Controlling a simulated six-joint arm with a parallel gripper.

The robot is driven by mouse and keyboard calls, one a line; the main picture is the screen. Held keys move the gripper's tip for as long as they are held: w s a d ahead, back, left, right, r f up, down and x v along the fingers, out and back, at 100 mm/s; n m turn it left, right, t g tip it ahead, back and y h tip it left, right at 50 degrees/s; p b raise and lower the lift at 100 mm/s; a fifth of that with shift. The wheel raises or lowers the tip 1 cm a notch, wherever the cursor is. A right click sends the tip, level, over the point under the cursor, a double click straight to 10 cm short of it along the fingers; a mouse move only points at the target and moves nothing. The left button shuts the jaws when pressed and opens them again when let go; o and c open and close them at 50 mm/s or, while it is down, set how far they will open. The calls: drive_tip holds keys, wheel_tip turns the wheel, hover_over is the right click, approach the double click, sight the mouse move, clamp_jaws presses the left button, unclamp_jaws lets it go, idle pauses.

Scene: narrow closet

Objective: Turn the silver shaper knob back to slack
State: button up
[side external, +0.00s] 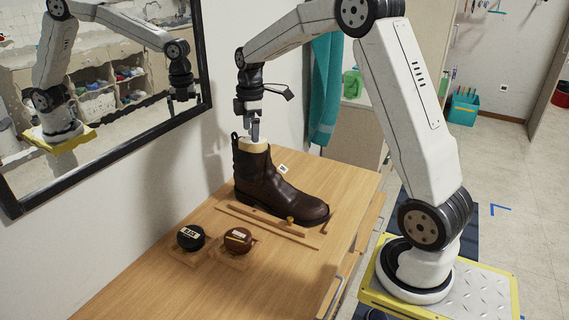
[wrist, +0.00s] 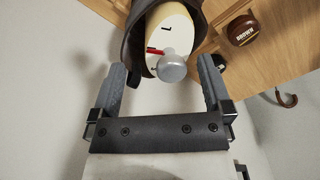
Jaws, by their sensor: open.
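The silver shaper knob (wrist: 172,66) sits on top of the cream shaper (wrist: 172,25) in the wrist view, with a red pointer beside it and dark marks on the cream face. The shaper is inside the brown boot (side external: 268,185), which stands upright on the wooden table. My gripper (side external: 255,138) is above the boot's opening, pointing down. In the wrist view my gripper (wrist: 165,90) is open, with one finger on each side of the knob and visible gaps between. In the side view the knob is hidden by the fingers.
A black tin (side external: 190,238) and a brown tin (side external: 238,240) stand on the table in front of the boot. Wooden strips (side external: 268,224) lie along the boot's near side. A framed mirror (side external: 100,85) hangs on the wall at left. A teal cloth (side external: 325,88) hangs behind.

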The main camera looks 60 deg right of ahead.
drive_tip(key=shift+r, duration=2.8)
drive_tip(key=shift+f, duration=0.1)
drive_tip(key=shift+a+f, duration=0.15)
drive_tip(key=shift+a, duration=0.15)
drive_tip(key=s+a+f+m+t, duration=0.2)
drive_tip(key=s+a+f+m, duration=0.8)
drive_tip(key=s+a+f, duration=0.4)
drive_tip(key=s+a, duration=0.3)
drive_tip(key=shift+s+h, duration=0.3)
drive_tip(key=shift+w+d+r, duration=0.1)
drive_tip(key=shift+w, duration=0.05)
